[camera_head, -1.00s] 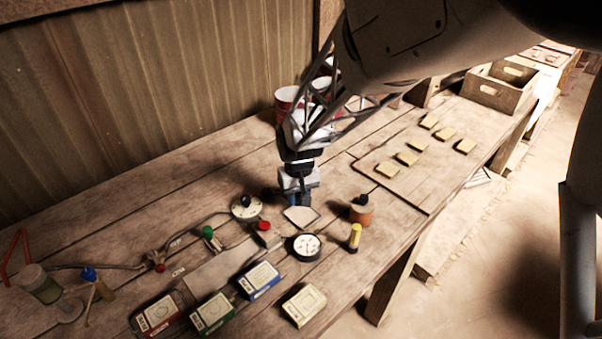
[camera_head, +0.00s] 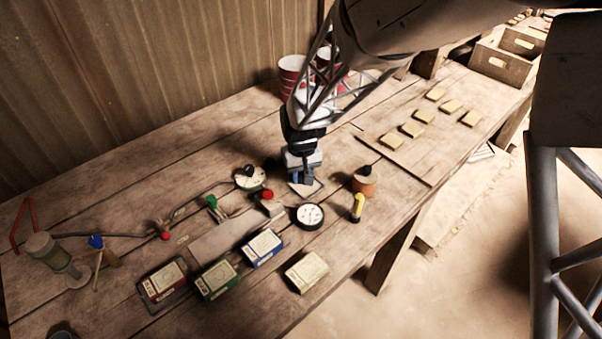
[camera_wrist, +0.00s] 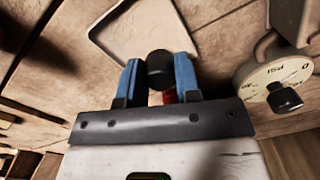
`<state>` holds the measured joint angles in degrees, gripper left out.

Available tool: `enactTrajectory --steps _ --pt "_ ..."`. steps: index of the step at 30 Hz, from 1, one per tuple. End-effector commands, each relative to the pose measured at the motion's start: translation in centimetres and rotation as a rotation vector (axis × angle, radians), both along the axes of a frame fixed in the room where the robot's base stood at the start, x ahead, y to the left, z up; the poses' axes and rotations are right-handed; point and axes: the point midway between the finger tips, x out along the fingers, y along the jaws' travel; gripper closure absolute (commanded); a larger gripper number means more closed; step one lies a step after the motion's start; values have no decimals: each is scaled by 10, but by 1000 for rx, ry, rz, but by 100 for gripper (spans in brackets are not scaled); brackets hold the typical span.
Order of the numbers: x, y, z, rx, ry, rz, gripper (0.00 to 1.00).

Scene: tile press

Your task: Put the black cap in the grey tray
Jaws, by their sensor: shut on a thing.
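My gripper (camera_wrist: 159,72) has blue fingers shut on the black cap (camera_wrist: 160,70) in the wrist view. The grey tray (camera_wrist: 120,36) is a shallow, pale, rimmed square just beyond the fingertips there. In the head view my gripper (camera_head: 301,180) is at the tray (camera_head: 311,190) and covers part of it. The cap is hidden by the fingers in that view. I cannot tell the height of the cap above the tray.
A gauge with a black knob (camera_head: 249,178) stands to the left, and another round gauge (camera_head: 309,215) is in front. Red cups (camera_head: 290,76) are behind. Several boxes lie in front.

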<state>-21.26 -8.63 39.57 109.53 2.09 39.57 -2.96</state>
Motion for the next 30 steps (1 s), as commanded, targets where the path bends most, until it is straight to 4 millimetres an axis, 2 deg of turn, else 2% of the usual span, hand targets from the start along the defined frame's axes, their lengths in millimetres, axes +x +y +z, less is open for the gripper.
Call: enactTrajectory --steps 17,18,20,30 --pt "-1 0 -10 -1 3 0 99" --pt "-1 0 -11 -2 4 0 68" --pt "-1 0 -12 -2 5 0 59" --pt "-3 -1 -15 -4 10 0 59"
